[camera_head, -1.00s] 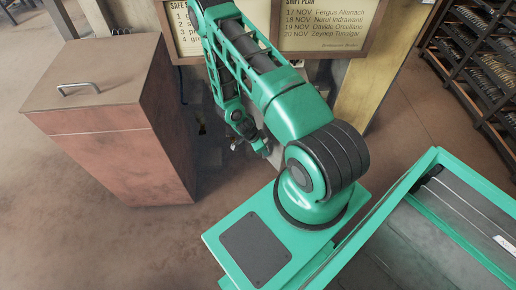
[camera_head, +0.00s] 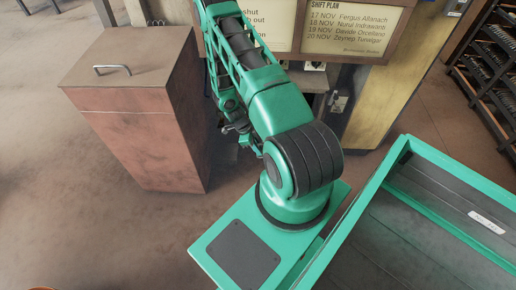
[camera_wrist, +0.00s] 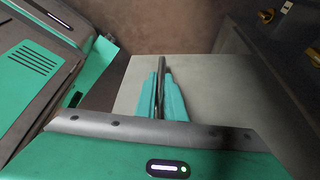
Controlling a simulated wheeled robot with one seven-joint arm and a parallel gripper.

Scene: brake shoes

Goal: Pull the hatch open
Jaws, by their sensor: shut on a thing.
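A pale grey panel, which looks like the hatch (camera_wrist: 215,90), lies beyond my gripper in the wrist view. A dark bar handle (camera_wrist: 161,66) stands out along it. My gripper (camera_wrist: 161,88) has its two teal fingers shut on this handle, one on each side. In the head view my gripper (camera_head: 245,140) is low beside the arm, near the brown cabinet. The hatch is mostly or wholly hidden behind my arm there, so I cannot tell how far open it is.
A brown cabinet (camera_head: 150,110) with a metal handle stands close left of my arm. A rack (camera_head: 490,80) stands at the far right. In the wrist view, a dark front carries brass knobs (camera_wrist: 267,16).

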